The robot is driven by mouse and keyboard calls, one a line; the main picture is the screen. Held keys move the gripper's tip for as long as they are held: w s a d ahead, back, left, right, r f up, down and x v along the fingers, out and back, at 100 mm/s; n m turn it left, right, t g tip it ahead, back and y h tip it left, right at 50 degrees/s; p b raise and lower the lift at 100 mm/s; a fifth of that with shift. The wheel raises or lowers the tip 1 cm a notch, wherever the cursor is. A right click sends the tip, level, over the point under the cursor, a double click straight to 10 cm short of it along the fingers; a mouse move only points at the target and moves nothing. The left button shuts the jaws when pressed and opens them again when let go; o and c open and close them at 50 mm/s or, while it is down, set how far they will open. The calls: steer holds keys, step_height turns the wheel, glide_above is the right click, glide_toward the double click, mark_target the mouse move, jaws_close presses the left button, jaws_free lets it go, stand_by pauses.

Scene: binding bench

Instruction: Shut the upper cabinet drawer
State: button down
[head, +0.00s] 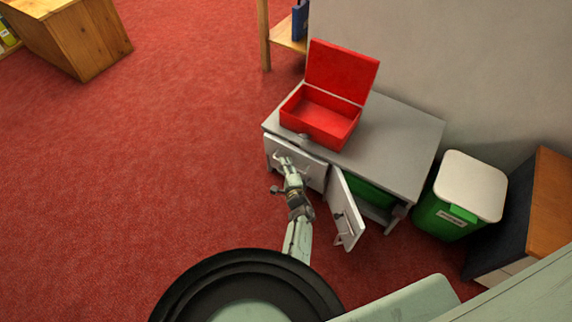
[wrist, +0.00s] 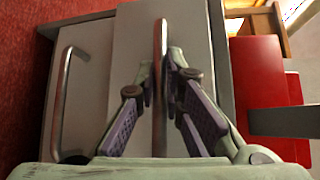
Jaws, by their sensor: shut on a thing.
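The grey cabinet (head: 400,125) stands against the wall. Its upper drawer (head: 312,171) is a pale front on the left part of the cabinet. In the wrist view, turned sideways, the upper drawer front (wrist: 132,45) fills the middle, with its upright-looking bar handle (wrist: 160,125). It seems to stand a little proud of the lower front (wrist: 92,40), but how far it is open is hard to tell. My gripper (head: 281,160) is at the drawer front. In the wrist view my gripper (wrist: 161,78) has its fingers closed on either side of the upper handle.
The lower front has its own bar handle (wrist: 62,95). A cabinet door (head: 344,207) hangs open just right of my arm. An open red box (head: 320,118) sits on the cabinet top. A green bin (head: 440,217) stands at the right. The red floor on the left is clear.

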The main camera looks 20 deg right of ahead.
stand_by(0.3)
steer(key=shift+w+d+r, duration=0.1)
steer(key=shift+w+d, duration=0.85)
steer(key=shift+d, duration=0.2)
steer(key=c, duration=2)
jaws_free()
steer(key=shift+o, duration=0.2)
steer(key=shift+d, duration=0.1)
